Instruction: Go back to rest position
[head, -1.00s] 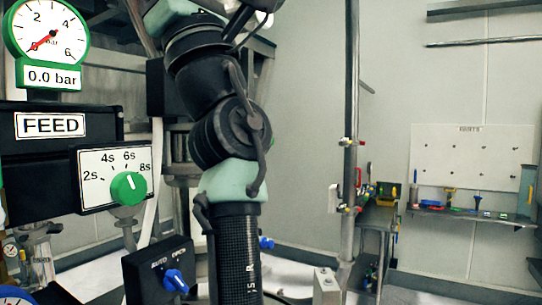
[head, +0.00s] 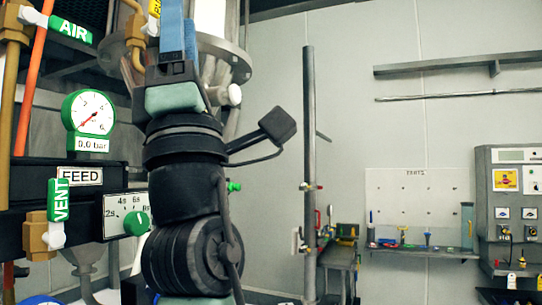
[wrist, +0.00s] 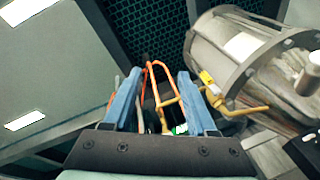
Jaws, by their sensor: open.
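My arm stands upright in the head view, with its black joints in front of the sifter equipment. My gripper (head: 178,38) is at the top of that view, with its blue fingers pointing up and partly cut off by the frame edge. In the wrist view, its two blue fingers (wrist: 160,80) are spread apart, and nothing is held between them. Orange pipes show beyond the gap.
A pressure gauge (head: 89,113) reading 0.0 bar, the FEED panel (head: 83,175), the dial (head: 136,222), and the AIR (head: 70,30) and VENT (head: 58,200) handles are left of my arm. A metal post (head: 309,150) and a control cabinet (head: 512,210) stand right. A metal cylinder (wrist: 245,55) is near the right finger.

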